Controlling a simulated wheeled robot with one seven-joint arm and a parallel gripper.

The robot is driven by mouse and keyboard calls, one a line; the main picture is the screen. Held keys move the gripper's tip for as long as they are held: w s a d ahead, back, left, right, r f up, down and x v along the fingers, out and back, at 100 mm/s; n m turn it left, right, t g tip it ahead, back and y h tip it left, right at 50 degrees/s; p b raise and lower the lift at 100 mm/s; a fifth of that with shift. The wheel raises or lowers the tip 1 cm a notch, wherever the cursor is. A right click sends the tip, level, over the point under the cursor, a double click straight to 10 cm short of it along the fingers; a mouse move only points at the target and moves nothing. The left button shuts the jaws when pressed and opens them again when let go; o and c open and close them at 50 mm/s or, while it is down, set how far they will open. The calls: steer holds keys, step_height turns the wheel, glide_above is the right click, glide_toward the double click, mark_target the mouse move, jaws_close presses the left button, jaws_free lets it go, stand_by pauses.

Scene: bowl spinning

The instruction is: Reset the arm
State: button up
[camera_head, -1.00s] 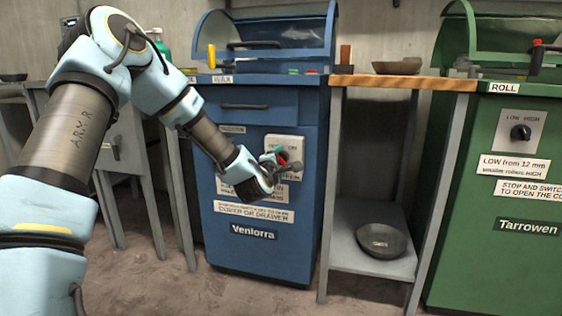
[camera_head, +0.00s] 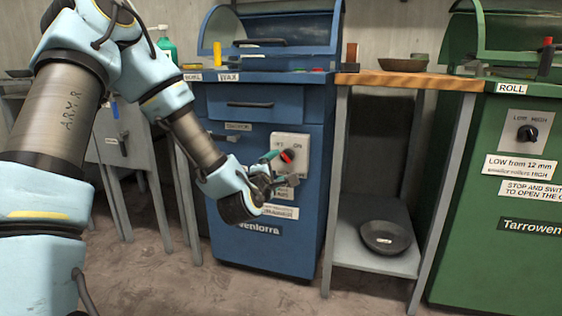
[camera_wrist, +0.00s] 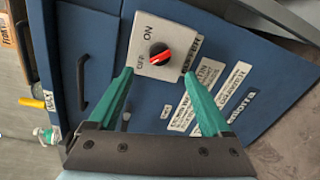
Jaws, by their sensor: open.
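My gripper (camera_head: 281,170) is open and empty in front of the blue Venlorra machine (camera_head: 262,108). In the wrist view its two teal fingers (camera_wrist: 157,74) are spread apart. The machine's grey switch plate (camera_wrist: 148,68) with ON and OFF marks lies beyond the fingertips. Its red-and-black knob (camera_wrist: 162,54) shows between and above the fingertips, apart from them. In the head view the knob (camera_head: 287,156) sits just above the gripper, which partly covers the plate's lower part.
A wooden-topped stand (camera_head: 400,78) is right of the blue machine, with a bowl (camera_head: 403,64) on top and a dark bowl (camera_head: 386,237) on its lower shelf. The green Tarrowen machine (camera_head: 500,255) stands far right. A drawer handle (camera_wrist: 82,80) juts from the blue front.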

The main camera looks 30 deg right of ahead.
steer(key=shift+s+a, duration=0.35)
stand_by(0.3)
steer(key=a+f+m+g+y, duration=0.3)
steer(key=a+f+m+y, duration=0.15)
steer(key=a, duration=0.45)
steer(key=a+f+m+g+y, duration=0.25)
steer(key=a+m, duration=0.25)
steer(key=a, duration=0.4)
steer(key=s+a+r+m+g+y, duration=0.1)
steer(key=s+a+m+g+y, duration=0.3)
steer(key=a, duration=0.6)
steer(key=s+a+r+n+g+y, duration=0.1)
steer(key=s+a, duration=0.6)
steer(key=a, duration=0.2)
step_height(320, 180, up, 37)
steer(key=p, duration=3.7)
steer(key=shift+s+a, duration=0.15)
steer(key=shift+a, duration=0.05)
steer(key=shift+m+g, duration=0.25)
